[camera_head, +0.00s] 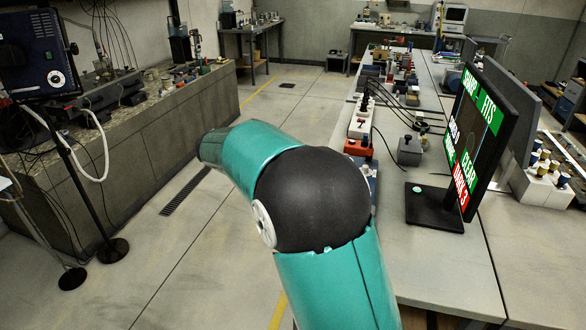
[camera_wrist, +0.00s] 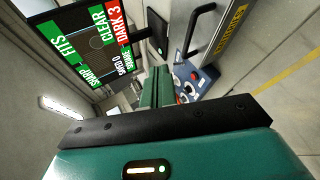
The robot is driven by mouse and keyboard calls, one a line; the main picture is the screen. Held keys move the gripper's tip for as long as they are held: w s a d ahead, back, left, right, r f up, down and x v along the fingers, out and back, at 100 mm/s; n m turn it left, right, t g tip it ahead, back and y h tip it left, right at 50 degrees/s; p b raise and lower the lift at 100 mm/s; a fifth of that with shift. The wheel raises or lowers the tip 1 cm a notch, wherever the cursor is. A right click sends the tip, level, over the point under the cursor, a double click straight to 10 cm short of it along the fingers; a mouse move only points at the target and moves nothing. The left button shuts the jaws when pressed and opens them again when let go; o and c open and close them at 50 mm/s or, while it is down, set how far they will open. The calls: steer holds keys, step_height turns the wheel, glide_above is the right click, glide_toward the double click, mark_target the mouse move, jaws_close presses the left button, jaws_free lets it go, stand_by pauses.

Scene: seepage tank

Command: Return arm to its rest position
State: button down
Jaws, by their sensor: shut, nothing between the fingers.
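My teal arm fills the middle of the head view, bent at a large black joint, with one link reaching up and left over the floor. My gripper is not visible in the head view. In the wrist view my gripper (camera_wrist: 160,80) shows as narrow green fingers, closed together, beyond a dark bar and a green housing with a lit strip. Nothing is held between the fingers. They point toward a blue-grey control box (camera_wrist: 192,80) with red knobs; I cannot tell the gap between them.
A monitor (camera_head: 478,135) stands on the right bench (camera_head: 440,265), close to my arm; its screen (camera_wrist: 85,42) also shows in the wrist view. A stone-sided counter (camera_head: 150,160) runs along the left, with a lamp stand (camera_head: 112,249) before it. Open floor lies between.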

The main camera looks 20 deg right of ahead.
steer(key=s+a+t+y, duration=0.2)
steer(key=s+y, duration=0.4)
steer(key=s, duration=0.7)
steer(key=s+a+n+t+y, duration=0.1)
steer(key=s+t+y, duration=0.4)
steer(key=s, duration=0.8)
steer(key=shift+s+a+y, duration=0.4)
steer(key=shift+a+y, duration=0.1)
steer(key=shift+a, duration=0.15)
steer(key=shift+r, duration=0.1)
